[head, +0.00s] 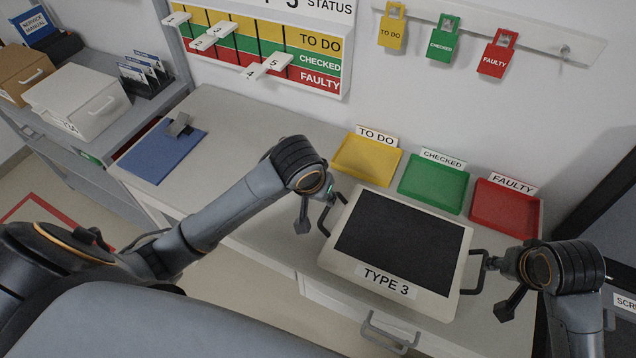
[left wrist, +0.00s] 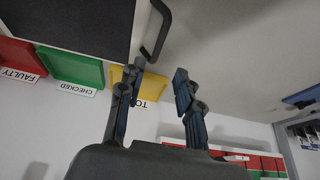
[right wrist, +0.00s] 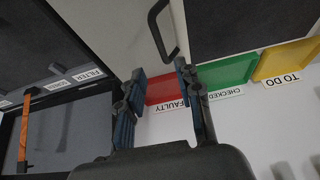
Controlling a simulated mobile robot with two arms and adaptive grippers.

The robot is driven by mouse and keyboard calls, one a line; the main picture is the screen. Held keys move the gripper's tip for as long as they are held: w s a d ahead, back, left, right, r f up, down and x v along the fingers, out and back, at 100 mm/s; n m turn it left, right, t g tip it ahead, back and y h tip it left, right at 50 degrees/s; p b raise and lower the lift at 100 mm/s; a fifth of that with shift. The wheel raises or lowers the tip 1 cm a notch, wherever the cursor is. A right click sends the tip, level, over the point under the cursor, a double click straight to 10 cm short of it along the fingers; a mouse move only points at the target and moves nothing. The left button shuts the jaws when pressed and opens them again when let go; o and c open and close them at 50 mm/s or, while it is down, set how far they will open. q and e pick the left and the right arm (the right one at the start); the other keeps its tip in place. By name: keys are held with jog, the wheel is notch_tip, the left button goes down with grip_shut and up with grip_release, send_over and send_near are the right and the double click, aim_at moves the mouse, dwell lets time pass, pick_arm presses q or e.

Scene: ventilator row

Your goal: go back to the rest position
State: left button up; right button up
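The TYPE 3 unit (head: 398,248), a pale case with a dark screen and a black handle on each side, is on the grey worktop (head: 235,125). My left gripper (head: 316,208) is open beside its left handle (head: 338,212). In the left wrist view the fingers (left wrist: 158,78) are spread, with the handle (left wrist: 157,32) beyond the tips. My right gripper (head: 498,284) is open beside the right handle (head: 477,272). In the right wrist view its fingers (right wrist: 160,76) are apart and empty, with the handle (right wrist: 163,30) just past them. Contact with the handles cannot be told.
Yellow TO DO (head: 366,160), green CHECKED (head: 433,187) and red FAULTY (head: 505,208) trays lie behind the unit. Shelving with boxes (head: 85,105) stands further left. The worktop between mat and trays is clear.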

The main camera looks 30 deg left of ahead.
jog(key=shift+f, duration=0.1)
